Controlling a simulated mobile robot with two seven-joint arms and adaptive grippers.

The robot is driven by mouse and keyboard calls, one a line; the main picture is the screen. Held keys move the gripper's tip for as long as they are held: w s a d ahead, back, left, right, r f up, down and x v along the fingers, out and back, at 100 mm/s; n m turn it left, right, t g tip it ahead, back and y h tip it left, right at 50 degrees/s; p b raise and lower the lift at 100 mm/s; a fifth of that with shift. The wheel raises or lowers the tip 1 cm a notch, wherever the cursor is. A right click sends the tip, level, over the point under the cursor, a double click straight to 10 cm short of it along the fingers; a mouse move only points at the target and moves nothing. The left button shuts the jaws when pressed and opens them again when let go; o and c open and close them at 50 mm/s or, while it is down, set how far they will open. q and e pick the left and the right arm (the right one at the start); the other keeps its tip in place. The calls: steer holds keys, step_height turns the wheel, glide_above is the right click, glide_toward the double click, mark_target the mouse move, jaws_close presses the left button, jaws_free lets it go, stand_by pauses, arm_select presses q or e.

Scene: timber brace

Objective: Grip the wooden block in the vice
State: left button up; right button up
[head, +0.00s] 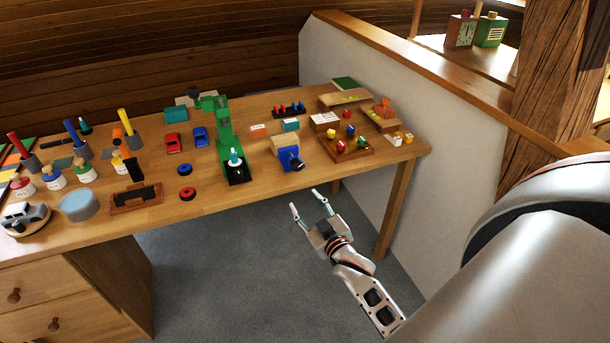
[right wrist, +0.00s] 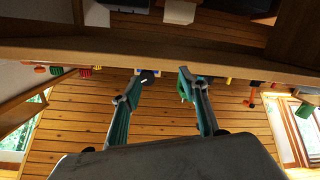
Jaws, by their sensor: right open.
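The blue vice (head: 287,157) stands at the front edge of the workbench, with a dark handle end facing me. A pale wooden block (head: 284,142) sits right behind and above the vice's blue front; I cannot tell whether the jaws touch it. My right gripper (head: 305,199) is open and empty, in front of the bench edge and apart from the vice. In the right wrist view, the two spread fingers (right wrist: 160,73) point toward the bench edge, with nothing held between them. My left gripper is not in view.
The green drill press (head: 225,140) stands left of the vice. A wooden tray (head: 360,153) with coloured pieces lies to its right. The workbench (head: 225,200) has bare wood along its front edge. Carpeted floor (head: 230,260) is clear below. A low wall (head: 400,90) closes the right side.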

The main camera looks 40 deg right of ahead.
mark_target(299, 168)
steer(key=shift+m+t+h, duration=0.4)
steer(key=shift+h, duration=0.1)
steer(key=w+d+r, duration=0.1)
steer(key=w, duration=0.2)
steer(key=w+d+r, duration=0.1)
steer(key=w+d, duration=0.1)
steer(key=w, duration=0.2)
steer(key=w+d+r+b, duration=0.1)
steer(key=w+d, duration=0.1)
steer(key=w, duration=0.1)
steer(key=shift+w+r, duration=0.1)
steer(key=shift+w, duration=0.25)
steer(key=shift+a, duration=0.1)
steer(key=c, duration=1.1)
